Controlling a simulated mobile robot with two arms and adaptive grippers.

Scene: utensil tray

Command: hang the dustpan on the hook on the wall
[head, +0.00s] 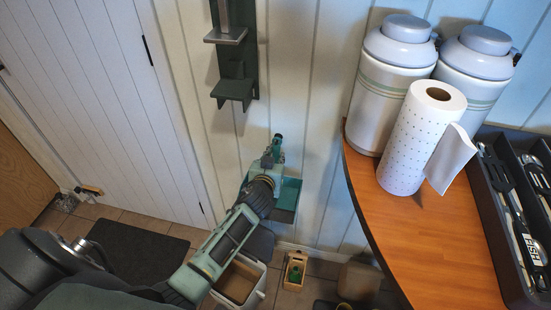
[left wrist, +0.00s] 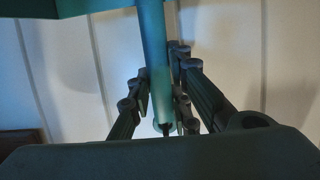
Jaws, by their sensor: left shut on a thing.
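The teal dustpan (head: 287,194) is off the floor in front of the panelled wall, its handle pointing up and its pan low. My left gripper (head: 271,160) is shut on the dustpan's handle. In the left wrist view the teal handle (left wrist: 154,60) runs between the dark fingers of the left gripper (left wrist: 160,100). A dark green wall board (head: 235,68) with projecting brackets is fixed above and left of the dustpan, apart from it. I cannot tell which part of it is the hook. My right gripper is not in view.
A wooden counter (head: 400,245) stands at the right with a paper towel roll (head: 408,150), two white canisters and a dark utensil tray (head: 487,205). Below are an open white bin (head: 261,292), a small wooden box (head: 295,270) and a dark mat (head: 135,253). The wall between board and dustpan is clear.

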